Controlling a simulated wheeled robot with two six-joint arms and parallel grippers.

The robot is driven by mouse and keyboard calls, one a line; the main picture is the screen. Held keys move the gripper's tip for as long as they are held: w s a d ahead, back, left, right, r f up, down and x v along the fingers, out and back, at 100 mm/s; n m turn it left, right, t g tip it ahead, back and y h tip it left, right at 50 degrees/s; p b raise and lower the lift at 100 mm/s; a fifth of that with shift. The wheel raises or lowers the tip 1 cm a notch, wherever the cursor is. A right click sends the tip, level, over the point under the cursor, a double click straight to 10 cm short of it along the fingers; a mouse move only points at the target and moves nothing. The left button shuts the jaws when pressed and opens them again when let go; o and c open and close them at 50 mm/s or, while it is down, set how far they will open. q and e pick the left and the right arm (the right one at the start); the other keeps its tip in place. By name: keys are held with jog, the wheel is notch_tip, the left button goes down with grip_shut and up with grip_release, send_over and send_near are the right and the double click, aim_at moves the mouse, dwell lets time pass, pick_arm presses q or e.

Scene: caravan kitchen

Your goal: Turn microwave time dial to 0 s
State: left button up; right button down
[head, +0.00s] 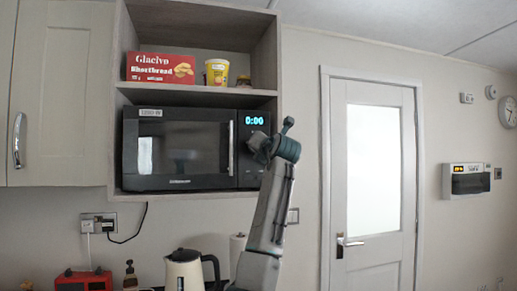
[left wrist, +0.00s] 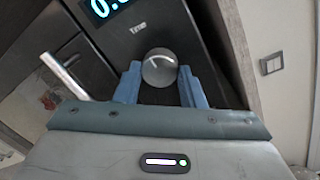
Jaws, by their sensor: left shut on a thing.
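The black microwave (head: 180,148) sits in the open shelf unit, and its blue display (head: 254,120) reads 0:00 in the head view. The round grey time dial (left wrist: 160,69) sits under the "TIME" label in the left wrist view. My left gripper (left wrist: 159,82) has its blue fingers on either side of the dial and is shut on it. In the head view my left gripper (head: 262,150) is at the microwave's control panel and hides the dial. The microwave door is shut. My right gripper is in neither view.
A red shortbread box (head: 160,68) and a yellow tub (head: 217,72) stand on the shelf above. A kettle (head: 186,270) stands below. The silver microwave handle (left wrist: 65,76) is left of my fingers. A white door (head: 371,160) is to the right.

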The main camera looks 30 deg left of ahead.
pick_arm(q)
jog(key=shift+f, duration=0.1)
dwell(0.5)
jog(key=o, duration=1)
jog(key=b+v, duration=0.4)
jog(key=v, duration=0.6)
jog(key=shift+s+d, duration=0.2)
jog(key=shift+d, duration=0.15)
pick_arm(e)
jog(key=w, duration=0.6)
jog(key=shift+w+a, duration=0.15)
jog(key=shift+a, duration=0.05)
